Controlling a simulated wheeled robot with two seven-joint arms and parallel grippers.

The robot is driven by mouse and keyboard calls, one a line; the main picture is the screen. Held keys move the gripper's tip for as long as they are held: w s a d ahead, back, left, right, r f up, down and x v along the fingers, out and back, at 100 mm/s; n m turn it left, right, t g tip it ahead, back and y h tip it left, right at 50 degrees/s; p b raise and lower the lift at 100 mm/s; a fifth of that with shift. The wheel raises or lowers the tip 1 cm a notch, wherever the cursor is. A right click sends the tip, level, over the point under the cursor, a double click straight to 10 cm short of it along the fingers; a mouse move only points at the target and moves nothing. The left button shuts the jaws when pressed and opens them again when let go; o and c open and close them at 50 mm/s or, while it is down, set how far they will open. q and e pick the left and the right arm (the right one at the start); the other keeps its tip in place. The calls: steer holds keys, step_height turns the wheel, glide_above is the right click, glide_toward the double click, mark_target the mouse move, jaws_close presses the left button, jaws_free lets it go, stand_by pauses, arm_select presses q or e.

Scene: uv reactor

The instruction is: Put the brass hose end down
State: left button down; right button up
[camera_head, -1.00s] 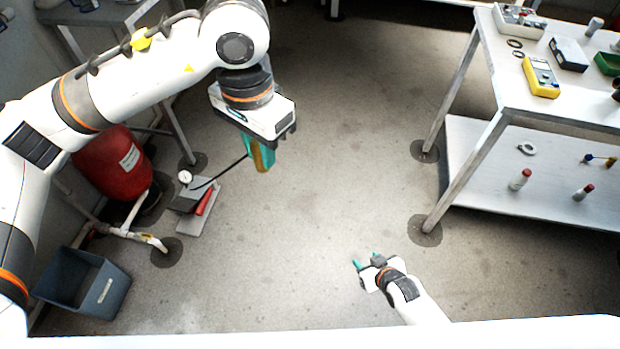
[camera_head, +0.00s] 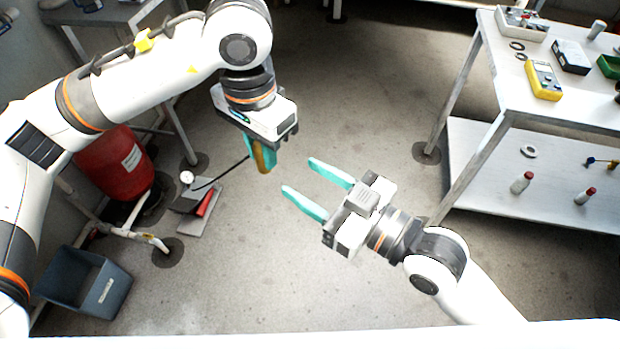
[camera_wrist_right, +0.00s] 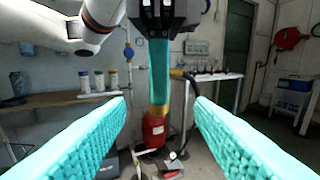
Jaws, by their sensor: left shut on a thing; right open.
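My left gripper (camera_head: 259,166) points down above the floor in the head view, its teal fingers shut on the brass hose end (camera_head: 263,157). Only a brass-yellow strip of it shows beside the fingers. A black hose runs from it down to the foot pump (camera_head: 203,207). In the right wrist view, the left gripper hangs ahead, with a brass part (camera_wrist_right: 178,73) and the curving black hose on its right. My right gripper (camera_head: 299,176) is open and empty, its fingers aimed at the left gripper with a gap between them. Its two fingers (camera_wrist_right: 160,104) frame the right wrist view.
A red tank (camera_head: 112,165) and a grey bin (camera_head: 88,284) stand at the left. A white two-level table (camera_head: 480,165) with a yellow meter (camera_head: 543,80) and bottles stands at the right. The middle floor (camera_head: 330,110) is clear.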

steer(key=x, duration=1.1)
steer(key=shift+a+r, duration=0.5)
steer(key=shift+a, duration=0.05)
steer(key=shift+s, duration=0.1)
jaws_close()
arm_select(q)
steer(key=c, duration=1.1)
jaws_free()
steer(key=shift+w, duration=0.15)
arm_select(e)
steer(key=shift+s+a+r+y, duration=0.1)
steer(key=shift+y, duration=0.2)
